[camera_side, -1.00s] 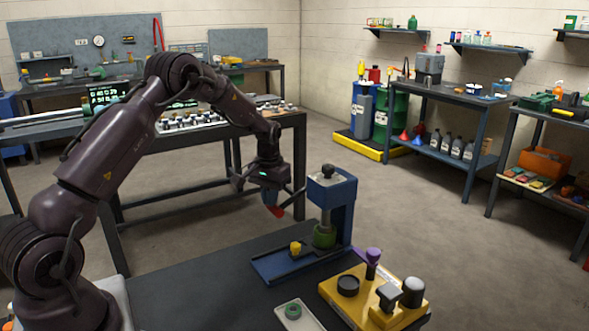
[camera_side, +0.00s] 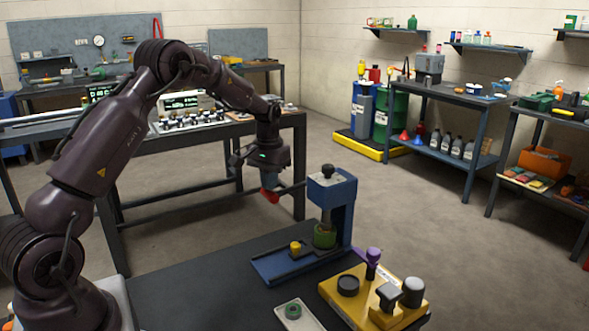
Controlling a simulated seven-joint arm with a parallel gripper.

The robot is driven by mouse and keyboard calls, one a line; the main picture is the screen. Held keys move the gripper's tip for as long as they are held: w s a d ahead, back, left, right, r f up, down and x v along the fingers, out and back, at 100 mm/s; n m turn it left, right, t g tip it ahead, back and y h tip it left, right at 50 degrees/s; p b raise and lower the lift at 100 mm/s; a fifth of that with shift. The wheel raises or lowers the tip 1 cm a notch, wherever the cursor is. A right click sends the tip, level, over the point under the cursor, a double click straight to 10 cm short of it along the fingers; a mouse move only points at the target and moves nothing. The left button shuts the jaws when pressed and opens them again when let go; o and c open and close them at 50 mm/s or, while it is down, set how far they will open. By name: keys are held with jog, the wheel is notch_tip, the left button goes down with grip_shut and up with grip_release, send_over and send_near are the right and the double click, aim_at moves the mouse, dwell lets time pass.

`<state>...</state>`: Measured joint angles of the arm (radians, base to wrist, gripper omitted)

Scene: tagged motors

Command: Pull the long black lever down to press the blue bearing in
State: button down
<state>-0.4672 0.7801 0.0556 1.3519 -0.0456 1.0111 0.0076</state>
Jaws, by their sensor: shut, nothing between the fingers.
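The blue press (camera_side: 340,205) stands on the dark bench, with a green round part (camera_side: 325,237) under its head. The long black lever (camera_side: 292,187) sticks out from the head to the left, sloping slightly down towards its free end. My gripper (camera_side: 269,197), with red fingertips, is shut and empty by the lever's free end; I cannot tell whether it touches the lever. I cannot make out a blue bearing; the spot under the press head is small and partly covered.
A yellow block fixture (camera_side: 335,290) with dark, grey and purple-topped parts stands right of the press. A white tray (camera_side: 309,322) with a green ring (camera_side: 293,311) lies at the front. A small yellow part (camera_side: 295,247) sits on the press base. The bench's left area is clear.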

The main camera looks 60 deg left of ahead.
notch_tip(320, 180, up, 12)
jog(key=shift+r, duration=0.15)
dwell(1.0)
dwell(0.3)
jog(key=s+d+r+m+t, duration=0.2)
jog(key=s+d+m, duration=0.1)
jog(key=s+d, duration=0.9)
jog(key=s+d+r+m+t, duration=0.3)
jog(key=s+d, duration=0.9)
jog(key=shift+t, duration=0.3)
